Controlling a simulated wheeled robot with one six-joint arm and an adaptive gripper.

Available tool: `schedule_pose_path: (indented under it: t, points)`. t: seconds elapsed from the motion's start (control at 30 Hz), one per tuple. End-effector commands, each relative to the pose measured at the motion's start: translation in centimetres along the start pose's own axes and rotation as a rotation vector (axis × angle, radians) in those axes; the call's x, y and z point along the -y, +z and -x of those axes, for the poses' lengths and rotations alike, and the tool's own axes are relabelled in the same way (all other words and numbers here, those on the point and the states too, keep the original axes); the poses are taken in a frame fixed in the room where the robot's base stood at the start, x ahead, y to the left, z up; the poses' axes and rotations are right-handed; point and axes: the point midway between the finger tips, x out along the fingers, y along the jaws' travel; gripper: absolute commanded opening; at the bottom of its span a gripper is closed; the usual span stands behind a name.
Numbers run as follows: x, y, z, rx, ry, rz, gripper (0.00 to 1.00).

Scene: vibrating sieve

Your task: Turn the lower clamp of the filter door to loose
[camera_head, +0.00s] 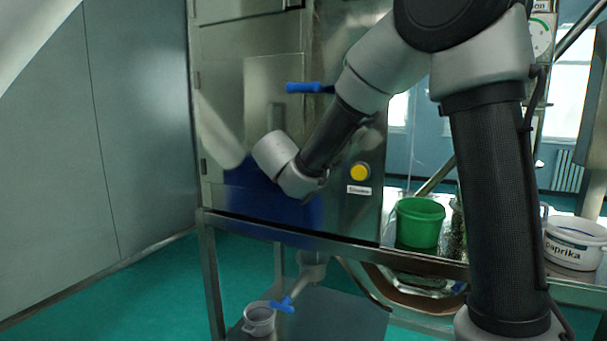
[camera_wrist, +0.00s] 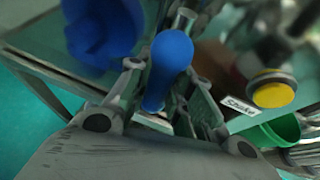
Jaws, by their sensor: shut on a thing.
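The lower clamp's blue handle (camera_wrist: 168,68) stands between the two fingers of my gripper (camera_wrist: 163,78) in the wrist view. My gripper is shut on it, one finger on each side. In the head view my arm hides the lower clamp and the gripper's fingers. The filter door (camera_head: 225,60) is a metal panel on the cabinet front and looks closed. The upper clamp (camera_head: 308,88), also with a blue handle, points left, roughly level, above my wrist.
A yellow button (camera_head: 360,172) with a white label sits right of my wrist; it also shows in the wrist view (camera_wrist: 272,90). A green bucket (camera_head: 419,222) and a paprika tub (camera_head: 573,245) stand at right. A blue-handled valve (camera_head: 283,304) is below.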

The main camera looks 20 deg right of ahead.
Motion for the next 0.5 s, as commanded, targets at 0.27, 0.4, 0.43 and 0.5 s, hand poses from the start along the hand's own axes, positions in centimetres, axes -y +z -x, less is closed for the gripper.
schedule_pose_path:
  t: [0.27, 0.4, 0.43, 0.5]
  points:
    - [-0.14, 0.14, -0.02, 0.005, 0.009, -0.012, 0.00]
    - [-0.15, 0.19, -0.02, 0.006, 0.009, -0.012, 0.00]
    - [-0.16, 0.20, -0.01, 0.006, 0.009, -0.012, 0.00]
    - [-0.16, 0.22, -0.01, 0.007, 0.009, -0.012, 0.25]
